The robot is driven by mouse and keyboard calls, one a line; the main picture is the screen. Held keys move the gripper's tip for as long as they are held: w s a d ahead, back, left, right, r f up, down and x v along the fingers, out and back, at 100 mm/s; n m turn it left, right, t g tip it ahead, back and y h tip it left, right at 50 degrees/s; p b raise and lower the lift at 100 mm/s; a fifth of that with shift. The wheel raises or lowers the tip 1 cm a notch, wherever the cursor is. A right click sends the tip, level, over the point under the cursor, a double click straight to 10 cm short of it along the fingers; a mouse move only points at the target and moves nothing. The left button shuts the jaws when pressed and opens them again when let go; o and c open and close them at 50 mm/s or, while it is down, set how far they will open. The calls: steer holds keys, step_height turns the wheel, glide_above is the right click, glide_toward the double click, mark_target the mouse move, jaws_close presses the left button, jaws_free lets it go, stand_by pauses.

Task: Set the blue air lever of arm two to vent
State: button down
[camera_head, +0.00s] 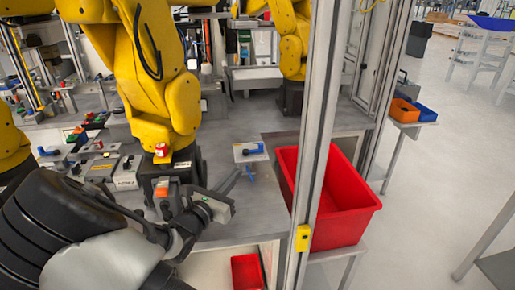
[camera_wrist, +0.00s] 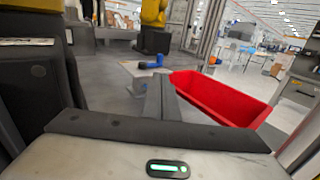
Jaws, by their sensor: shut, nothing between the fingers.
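A blue lever (camera_head: 253,149) sits on a small pale plate (camera_head: 240,157) on the bench, right of the base of the middle yellow arm (camera_head: 165,90). That base carries a white label (camera_head: 182,166) too small to read surely. The blue lever also shows in the wrist view (camera_wrist: 150,64), its handle lying sideways. My gripper (camera_head: 236,176) is shut and empty, just in front of and left of the plate, apart from the lever. In the wrist view my gripper (camera_wrist: 157,80) points toward the lever, and its fingers partly cover the plate's near side.
A red bin (camera_head: 345,200) stands right of the plate, behind a metal post (camera_head: 315,130). Another blue lever (camera_head: 48,151) sits at the far left among several small boxes. A smaller red bin (camera_head: 247,272) is below the bench. Bench around the plate is mostly clear.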

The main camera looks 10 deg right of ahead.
mark_target(260, 147)
steer(key=shift+s, duration=0.1)
steer(key=b+x, duration=0.2)
steer(key=x, duration=1.2)
